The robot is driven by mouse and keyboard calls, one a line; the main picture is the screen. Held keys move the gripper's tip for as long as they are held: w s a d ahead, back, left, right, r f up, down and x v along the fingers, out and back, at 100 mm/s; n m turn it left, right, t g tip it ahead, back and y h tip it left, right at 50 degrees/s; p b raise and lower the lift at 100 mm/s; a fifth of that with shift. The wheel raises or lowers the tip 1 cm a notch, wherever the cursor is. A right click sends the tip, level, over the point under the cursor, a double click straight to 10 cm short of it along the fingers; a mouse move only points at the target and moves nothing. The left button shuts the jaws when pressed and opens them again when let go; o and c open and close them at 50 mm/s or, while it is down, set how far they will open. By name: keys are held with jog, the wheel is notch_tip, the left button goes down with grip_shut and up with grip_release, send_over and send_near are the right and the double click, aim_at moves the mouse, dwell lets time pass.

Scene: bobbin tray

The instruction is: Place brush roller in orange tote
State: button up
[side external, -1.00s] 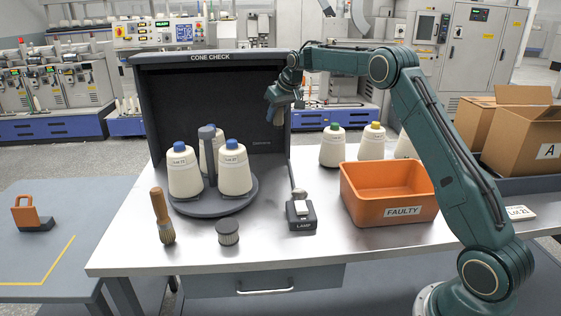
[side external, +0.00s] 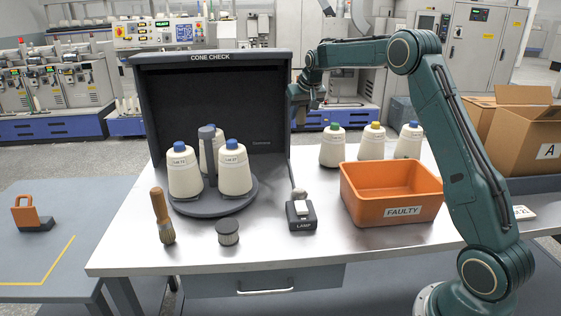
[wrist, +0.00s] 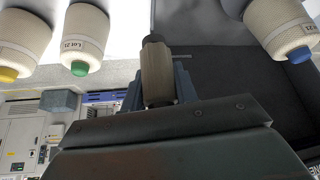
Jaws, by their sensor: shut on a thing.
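The orange tote (side external: 368,207), labelled FAULTY, stands on the right part of the steel table, and its visible inside is empty. My gripper (side external: 299,116) is above the table, left of and behind the tote. In the side view the roller is hard to make out against the gripper and the dark booth.
The cone check booth (side external: 212,58) is left of my gripper. Cones stand on a round turntable (side external: 212,207); several more (side external: 333,146) stand behind the tote. A lamp switch (side external: 301,215), a wooden brush (side external: 163,217) and a small grey cylinder (side external: 228,232) are near the front.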

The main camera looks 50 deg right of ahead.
jog(key=s+d+m+g+h, duration=0.1)
jog(key=s+d+m+g, duration=0.3)
jog(key=s, duration=0.7)
jog(key=s+d+m+h, duration=0.15)
jog(key=s+m, duration=0.45)
jog(key=s, duration=0.6)
jog(key=s+d+m+g, duration=0.3)
jog(key=s+m, duration=0.2)
jog(key=s, duration=0.6)
notch_tip(320, 180, down, 15)
jog(key=shift+f, duration=0.1)
jog(key=shift+s+f, duration=0.1)
jog(key=shift+f, duration=2.05)
jog(key=shift+f, duration=0.1)
jog(key=o, duration=1)
